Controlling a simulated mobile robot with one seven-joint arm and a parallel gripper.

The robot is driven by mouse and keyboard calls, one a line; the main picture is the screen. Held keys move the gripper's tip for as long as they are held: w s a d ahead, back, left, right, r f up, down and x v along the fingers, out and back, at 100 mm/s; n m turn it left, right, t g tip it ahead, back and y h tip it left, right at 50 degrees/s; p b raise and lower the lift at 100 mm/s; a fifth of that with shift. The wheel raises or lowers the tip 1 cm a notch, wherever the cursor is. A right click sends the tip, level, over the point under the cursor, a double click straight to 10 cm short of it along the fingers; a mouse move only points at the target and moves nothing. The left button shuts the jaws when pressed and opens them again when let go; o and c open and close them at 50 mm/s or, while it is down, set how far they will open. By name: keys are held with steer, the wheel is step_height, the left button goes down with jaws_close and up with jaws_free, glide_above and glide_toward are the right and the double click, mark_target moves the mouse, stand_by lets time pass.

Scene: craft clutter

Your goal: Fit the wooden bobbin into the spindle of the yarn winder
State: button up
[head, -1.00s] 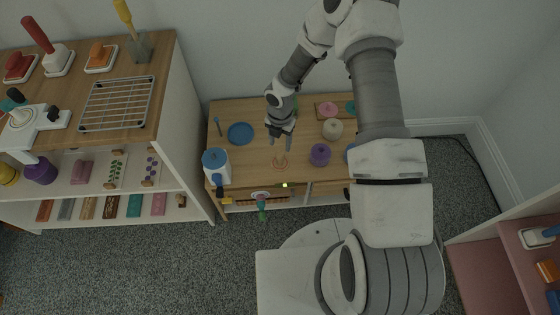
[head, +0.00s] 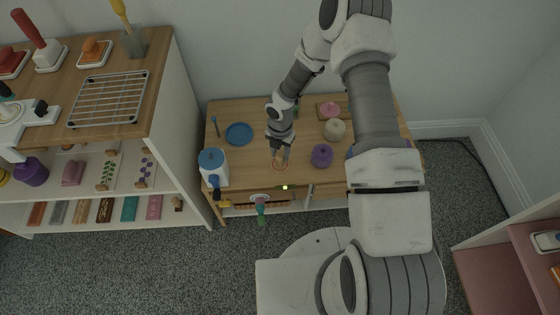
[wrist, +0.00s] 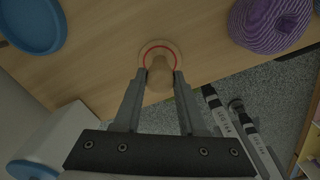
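The wooden bobbin (wrist: 160,73) stands on the low wooden table, with a round base marked by a red ring. In the head view the bobbin (head: 280,165) is partly hidden by my gripper (head: 280,152). In the wrist view my gripper (wrist: 160,76) is open, its fingers on either side of the bobbin's stem and very close to it; I cannot tell whether they touch. A white device with a pale round top and black knobs, seemingly the yarn winder (head: 18,128), stands on the shelf top at the left, cut by the picture edge.
A blue plate (head: 239,133), a white canister with blue lid (head: 212,167), a purple yarn ball (head: 321,155) and a cream one (head: 334,130) surround the bobbin.

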mark_target(280, 153)
jaws_close()
steer(key=shift+r+p, duration=2.5)
steer(key=shift+r, duration=0.65)
